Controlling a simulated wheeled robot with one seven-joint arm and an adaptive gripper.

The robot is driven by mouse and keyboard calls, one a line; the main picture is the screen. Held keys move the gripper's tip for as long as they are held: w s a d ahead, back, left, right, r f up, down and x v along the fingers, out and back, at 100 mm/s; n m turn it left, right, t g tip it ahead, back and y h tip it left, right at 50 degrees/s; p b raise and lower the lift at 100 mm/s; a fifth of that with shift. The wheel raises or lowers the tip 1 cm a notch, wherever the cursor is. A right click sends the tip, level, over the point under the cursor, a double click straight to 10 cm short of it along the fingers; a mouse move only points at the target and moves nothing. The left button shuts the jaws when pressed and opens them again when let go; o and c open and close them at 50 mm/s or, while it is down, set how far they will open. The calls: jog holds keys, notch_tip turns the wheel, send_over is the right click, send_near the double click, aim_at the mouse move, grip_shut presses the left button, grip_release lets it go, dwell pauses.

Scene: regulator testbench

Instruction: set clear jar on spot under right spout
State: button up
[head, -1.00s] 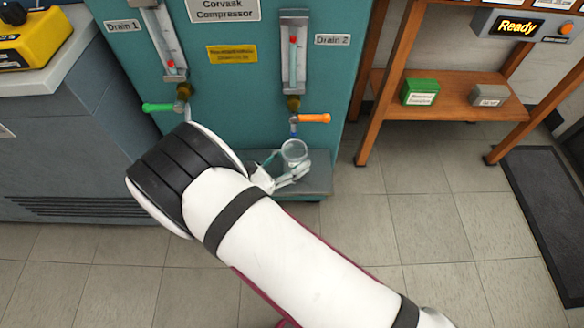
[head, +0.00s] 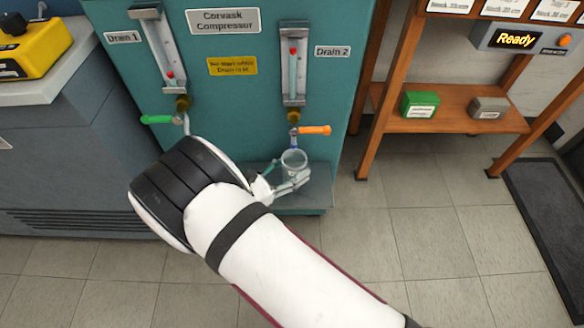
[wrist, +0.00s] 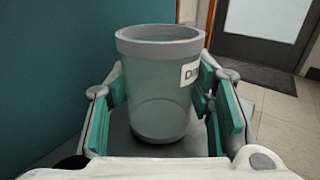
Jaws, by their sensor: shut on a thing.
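The clear jar (head: 294,161) has a grey rim and a white label, partly cut off, reading "Di". It stands upright between the fingers of my gripper (head: 284,184), which is shut on it. In the wrist view the jar (wrist: 160,95) sits between the two teal finger pads of my gripper (wrist: 165,110). The right spout, with an orange lever (head: 314,130), is under the Drain 2 gauge, and the jar is just below it. The grey ledge (head: 316,190) lies beneath the jar. I cannot tell whether the jar touches it. The spot itself is hidden.
The left spout has a green lever (head: 157,119), with my arm below it. A wooden shelf (head: 455,117) with a green box (head: 419,104) and a grey box (head: 488,107) stands to the right.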

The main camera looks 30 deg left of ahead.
jog(key=shift+f, duration=0.35)
jog(key=o, duration=1.2)
jog(key=shift+o, duration=0.2)
jog(key=v, duration=1.2)
jog(key=shift+a, duration=0.1)
